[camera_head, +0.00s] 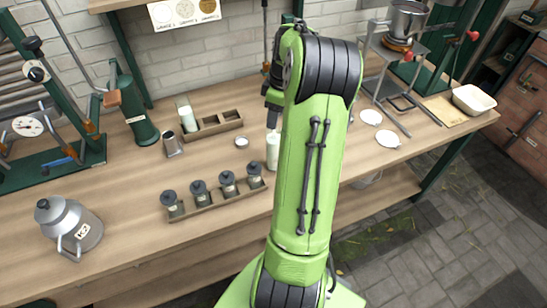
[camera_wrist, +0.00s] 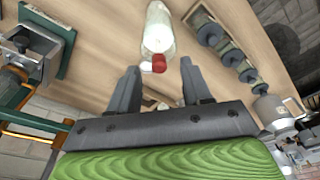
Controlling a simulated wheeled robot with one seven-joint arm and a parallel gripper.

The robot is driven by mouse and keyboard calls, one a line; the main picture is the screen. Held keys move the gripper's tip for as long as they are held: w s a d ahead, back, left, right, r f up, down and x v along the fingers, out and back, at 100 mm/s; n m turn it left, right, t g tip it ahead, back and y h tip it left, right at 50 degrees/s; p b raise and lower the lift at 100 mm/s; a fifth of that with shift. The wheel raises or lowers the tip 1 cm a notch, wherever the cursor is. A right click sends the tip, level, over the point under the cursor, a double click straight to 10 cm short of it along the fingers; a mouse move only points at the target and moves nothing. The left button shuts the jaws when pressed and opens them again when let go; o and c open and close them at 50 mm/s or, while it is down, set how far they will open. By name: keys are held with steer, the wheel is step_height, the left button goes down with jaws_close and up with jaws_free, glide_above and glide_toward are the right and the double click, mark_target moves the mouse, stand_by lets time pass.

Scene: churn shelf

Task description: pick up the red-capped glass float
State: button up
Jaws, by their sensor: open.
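The red-capped glass float is a pale, clear, bottle-like body (camera_wrist: 158,30) with a red cap (camera_wrist: 159,64) in the wrist view. Its cap end points toward my gripper (camera_wrist: 160,82), which is open, with the float ahead of the gap between its two dark fingers. The fingers do not touch it. In the head view a pale glass cylinder (camera_head: 272,150), likely the float, stands on the bench just left of my green arm. No red cap shows there. My gripper (camera_head: 273,105) appears above it, partly hidden by my arm.
A rack of dark-lidded jars (camera_head: 215,199) lies close to the left of the cylinder. A small round lid (camera_head: 241,142) and a compartment tray (camera_head: 212,125) are behind. A metal can (camera_head: 69,228) stands front left. Pale discs (camera_head: 387,138) lie to the right.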

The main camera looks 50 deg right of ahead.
steer(key=f, duration=0.3)
steer(key=shift+w+f, duration=0.3)
steer(key=shift+f, duration=0.05)
steer(key=shift+r, duration=0.1)
steer(key=c, duration=0.9)
